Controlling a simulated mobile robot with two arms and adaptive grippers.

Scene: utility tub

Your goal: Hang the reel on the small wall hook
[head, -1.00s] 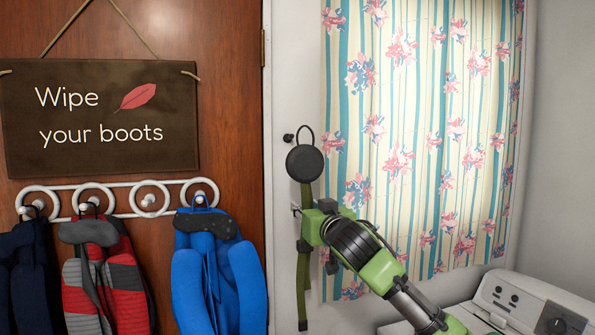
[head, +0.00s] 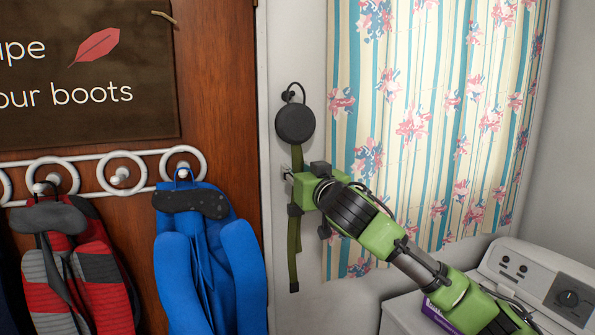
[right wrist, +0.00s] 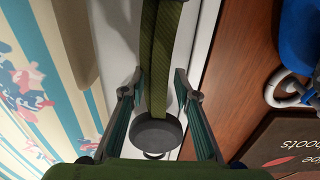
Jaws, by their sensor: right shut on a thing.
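The reel (head: 295,124) is a round black disc with a thin black loop on top and a long green strap hanging below. My right gripper (head: 291,174) is shut on the reel by its strap, just under the disc. In the right wrist view the strap runs between the fingers of my right gripper (right wrist: 155,92), and the disc of the reel (right wrist: 157,130) shows beyond them. The small dark wall hook (head: 287,96) is just above the disc. The loop overlaps it in the head view; I cannot tell whether the loop is around it. My left gripper is out of view.
A floral curtain (head: 430,120) hangs close to the right of the reel. A wooden door (head: 225,90) on the left carries a white rack (head: 95,162) with a blue garment (head: 205,255) and others. A white machine (head: 535,280) stands at lower right.

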